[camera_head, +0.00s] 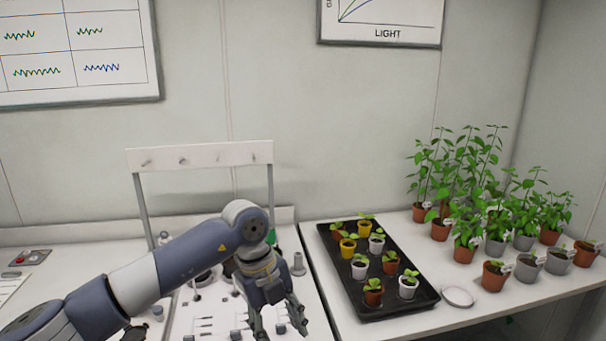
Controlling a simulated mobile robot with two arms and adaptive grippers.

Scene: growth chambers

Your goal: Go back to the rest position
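My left gripper (279,322) hangs at the bottom middle of the head view, over the white bench panel (205,326). Its arm comes in from the lower left and bends downward at the elbow. The two fingers are apart and I see nothing between them, though the lower frame edge is close to the tips. My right gripper is not in view.
A black tray (328,240) with several small potted seedlings stands right of my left gripper. A white saucer (458,297) lies beside it. Several taller potted plants (465,205) crowd the right. A white rack (200,156) stands behind my arm.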

